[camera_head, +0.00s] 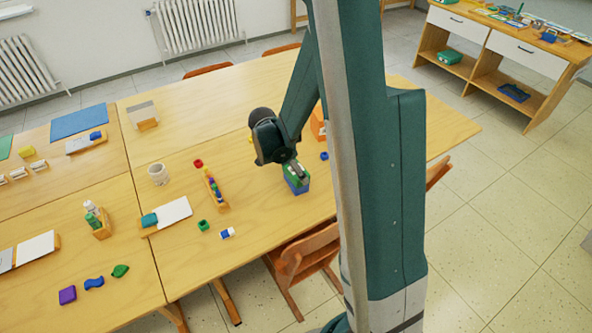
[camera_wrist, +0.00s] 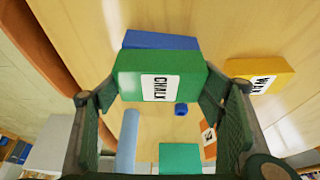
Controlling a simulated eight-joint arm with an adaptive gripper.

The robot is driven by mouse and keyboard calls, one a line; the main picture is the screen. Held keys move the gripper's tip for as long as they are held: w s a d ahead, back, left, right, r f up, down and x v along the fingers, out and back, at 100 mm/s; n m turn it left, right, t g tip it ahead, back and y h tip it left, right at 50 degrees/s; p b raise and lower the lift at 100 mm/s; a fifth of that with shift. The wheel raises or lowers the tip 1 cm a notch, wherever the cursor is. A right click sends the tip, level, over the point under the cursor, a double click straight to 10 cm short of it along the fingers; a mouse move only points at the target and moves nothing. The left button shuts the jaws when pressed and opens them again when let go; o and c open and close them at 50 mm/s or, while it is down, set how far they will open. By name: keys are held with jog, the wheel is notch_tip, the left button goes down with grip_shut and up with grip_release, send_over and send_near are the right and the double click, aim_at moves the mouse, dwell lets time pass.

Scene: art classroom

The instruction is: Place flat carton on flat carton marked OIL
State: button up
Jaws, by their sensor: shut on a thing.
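My gripper (camera_wrist: 158,92) is shut on a green flat carton (camera_wrist: 130,72) with a white label reading CHALK. A blue flat carton (camera_wrist: 160,40) shows just beyond the green one, partly hidden by it; no OIL marking is readable on it. In the head view my gripper (camera_head: 295,170) reaches down over the table with the green carton (camera_head: 290,181) at its tips. The blue carton (camera_head: 302,189) shows directly below the green one. I cannot tell whether the two cartons touch.
A yellow carton (camera_wrist: 262,74) with a dark-lettered label lies to the right in the wrist view. A small blue ring (camera_head: 324,155) lies nearby. A chair (camera_head: 305,262) stands at the table's front edge.

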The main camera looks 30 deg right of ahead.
jog(key=o, duration=1)
jog(key=shift+c, duration=0.2)
jog(key=shift+r, duration=0.2)
jog(key=p+v, duration=0.2)
jog(key=v, duration=1)
jog(key=shift+p, duration=0.3)
jog(key=shift+a, duration=0.1)
jog(key=s+a+r+n+t+y, duration=0.2)
jog(key=s+a+r+n+t, duration=0.1)
jog(key=s+a+r+n, duration=0.4)
jog(key=s+a+r+n+t+y, duration=0.2)
jog(key=s+a+r+n+t, duration=0.2)
jog(key=s+a+r+n, duration=0.3)
jog(key=shift+s+a+r+n, duration=0.15)
jog(key=shift+s+r+n, duration=1.9)
jog(key=shift+s, duration=1.15)
